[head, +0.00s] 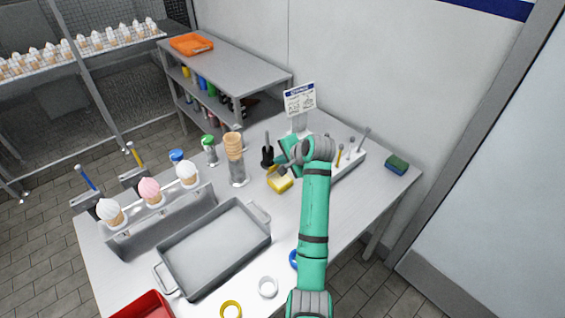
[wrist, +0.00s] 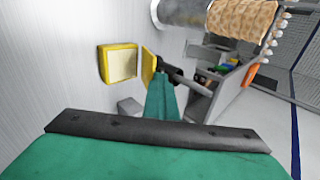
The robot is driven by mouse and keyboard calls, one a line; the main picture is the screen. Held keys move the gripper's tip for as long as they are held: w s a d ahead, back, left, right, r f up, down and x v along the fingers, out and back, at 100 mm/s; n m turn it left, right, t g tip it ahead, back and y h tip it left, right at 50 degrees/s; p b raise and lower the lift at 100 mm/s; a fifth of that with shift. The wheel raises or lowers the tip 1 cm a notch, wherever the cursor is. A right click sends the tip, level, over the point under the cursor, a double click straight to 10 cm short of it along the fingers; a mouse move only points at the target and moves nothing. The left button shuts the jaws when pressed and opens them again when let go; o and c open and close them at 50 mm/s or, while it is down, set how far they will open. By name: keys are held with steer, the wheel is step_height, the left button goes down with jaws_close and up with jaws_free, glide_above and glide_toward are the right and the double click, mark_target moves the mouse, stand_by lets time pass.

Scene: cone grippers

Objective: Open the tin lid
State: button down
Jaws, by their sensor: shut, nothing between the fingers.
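The small yellow tin (head: 280,185) sits on the metal table, just left of my gripper. In the wrist view the tin (wrist: 120,64) shows a pale inside framed by a yellow rim. Its yellow lid (wrist: 149,65) stands raised beside the tin, at an angle to it; I cannot tell if a hinge joins them. My gripper (head: 284,164) is low over the table behind the tin. In the wrist view my gripper (wrist: 160,92) is shut and empty, with its tip close to the lid. Whether it touches the lid is unclear.
A dark-handled tool (head: 267,155) stands just left of my gripper. A cone stack (head: 234,146) stands further left. A sign (head: 300,99) and a tool holder (head: 348,163) are behind and to the right. A large metal tray (head: 262,244) lies in front left.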

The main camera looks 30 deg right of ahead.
steer(key=shift+f, duration=0.35)
steer(key=shift+w+a+r, duration=0.15)
steer(key=shift+w+a, duration=0.05)
steer(key=shift+w, duration=0.55)
steer(key=shift+w+a+r, duration=0.1)
steer(key=shift+w+a, duration=0.1)
steer(key=shift+w, duration=0.6)
steer(key=shift+w+a+r, duration=0.15)
steer(key=shift+w+a, duration=0.05)
steer(key=shift+w, duration=0.55)
steer(key=shift+w+r, duration=0.1)
steer(key=shift+w, duration=0.25)
steer(key=shift+r, duration=0.1)
